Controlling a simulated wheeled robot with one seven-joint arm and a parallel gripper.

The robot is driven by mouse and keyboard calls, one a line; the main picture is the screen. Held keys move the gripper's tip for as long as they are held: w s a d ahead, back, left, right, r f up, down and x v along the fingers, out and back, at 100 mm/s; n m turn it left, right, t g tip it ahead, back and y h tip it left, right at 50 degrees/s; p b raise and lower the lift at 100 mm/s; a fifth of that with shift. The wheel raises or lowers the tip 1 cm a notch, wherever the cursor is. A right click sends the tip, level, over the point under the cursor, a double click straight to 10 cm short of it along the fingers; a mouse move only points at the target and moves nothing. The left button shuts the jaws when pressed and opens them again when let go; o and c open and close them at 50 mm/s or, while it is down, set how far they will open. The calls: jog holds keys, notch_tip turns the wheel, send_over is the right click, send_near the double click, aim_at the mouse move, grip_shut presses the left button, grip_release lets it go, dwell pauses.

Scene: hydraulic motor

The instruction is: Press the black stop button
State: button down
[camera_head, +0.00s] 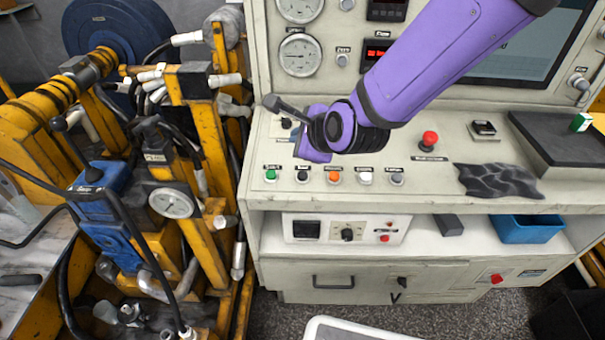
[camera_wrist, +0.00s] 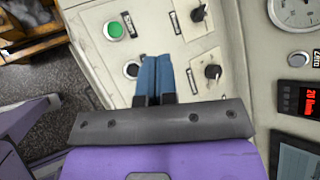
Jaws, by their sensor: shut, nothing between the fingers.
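The black stop button (camera_head: 302,176) sits in the front row of the sloping control panel, between a green button (camera_head: 271,175) and an orange one (camera_head: 334,177). In the wrist view the black button (camera_wrist: 131,70) is just left of my fingertips, close beside them, and the green button (camera_wrist: 115,30) is further up. My gripper (camera_wrist: 155,58) is shut and empty, its two blue fingers together over the panel. I cannot tell whether the fingertips touch the panel. In the head view my fingers are largely hidden by my purple wrist above the button row.
Black knobs (camera_wrist: 212,72) stand on the panel right of my fingers. White (camera_head: 365,178) and grey (camera_head: 397,179) buttons continue the row. A red mushroom button (camera_head: 429,141) stands further right. A yellow machine (camera_head: 190,130) with hoses is at left.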

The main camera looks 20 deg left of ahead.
aim_at(301, 178)
jog(key=shift+w+a+f, duration=0.1)
jog(key=shift+w+f, duration=0.15)
jog(key=shift+f, duration=1.2)
jog(key=shift+w+f, duration=0.2)
jog(key=shift+f, duration=1.25)
jog(key=shift+w+a+f, duration=0.1)
jog(key=shift+w+f, duration=0.15)
jog(key=shift+f, duration=1.2)
jog(key=shift+f, duration=0.1)
jog(key=shift+f, duration=0.3)
jog(key=shift+w+f, duration=0.1)
jog(key=shift+f, duration=0.25)
jog(key=shift+r, duration=0.1)
jog(key=shift+d+r, duration=0.1)
jog(key=shift+r, duration=0.55)
jog(key=shift+r, duration=0.1)
jog(key=shift+s+d+r, duration=0.1)
jog(key=shift+s+r, duration=0.15)
jog(key=shift+r, duration=0.95)
jog(key=shift+s+r, duration=0.25)
jog(key=shift+r, duration=0.95)
